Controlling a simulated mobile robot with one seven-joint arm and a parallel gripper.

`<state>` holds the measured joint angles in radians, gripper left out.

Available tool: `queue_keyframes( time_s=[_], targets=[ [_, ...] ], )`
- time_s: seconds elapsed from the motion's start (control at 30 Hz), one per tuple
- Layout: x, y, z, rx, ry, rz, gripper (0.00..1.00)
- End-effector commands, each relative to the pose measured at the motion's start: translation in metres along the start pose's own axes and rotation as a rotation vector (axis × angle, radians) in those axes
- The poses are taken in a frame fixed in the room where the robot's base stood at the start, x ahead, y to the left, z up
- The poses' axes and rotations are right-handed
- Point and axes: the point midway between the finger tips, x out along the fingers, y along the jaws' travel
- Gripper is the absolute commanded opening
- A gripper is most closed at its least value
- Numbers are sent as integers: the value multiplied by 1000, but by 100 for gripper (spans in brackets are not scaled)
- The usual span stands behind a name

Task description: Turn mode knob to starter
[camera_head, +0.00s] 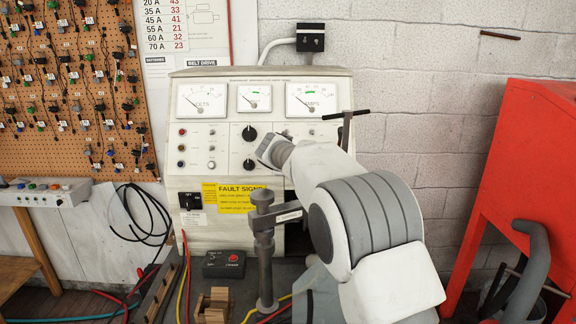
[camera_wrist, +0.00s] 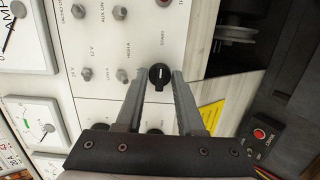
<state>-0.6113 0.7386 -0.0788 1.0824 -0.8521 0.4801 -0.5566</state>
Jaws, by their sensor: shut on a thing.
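The mode knob (camera_wrist: 160,77) is a round black knob with a short white mark, on the pale test bench panel (camera_wrist: 105,110). In the wrist view it sits between the two fingertips of my gripper (camera_wrist: 161,78), which is shut on it, one finger on each side. In the head view my gripper (camera_head: 270,152) is against the right half of the panel, and my wrist hides the held knob.
Two other black knobs, an upper one (camera_head: 249,132) and a lower one (camera_head: 249,165), sit close to the left of my gripper. A clamp post (camera_head: 264,250) stands below my arm. A red cabinet (camera_head: 515,160) stands at right. A small button box (camera_head: 224,264) lies at the front.

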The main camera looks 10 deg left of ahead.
Motion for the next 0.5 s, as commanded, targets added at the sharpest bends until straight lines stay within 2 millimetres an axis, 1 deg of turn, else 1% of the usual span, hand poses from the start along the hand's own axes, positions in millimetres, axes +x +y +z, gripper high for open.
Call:
queue_keyframes(
  time_s=[0.27, 0.3, 0.43, 0.47, 0.5],
  targets=[
    [0, 0, 0, 2, -1, -1, 0],
    [0, 0, 0, 2, -1, -1, 41],
    [0, 0, 0, 1, -1, 0, 64],
    [0, 0, 0, 1, 0, 0, 66],
    [0, 0, 0, 1, 0, 0, 66]
  ],
)
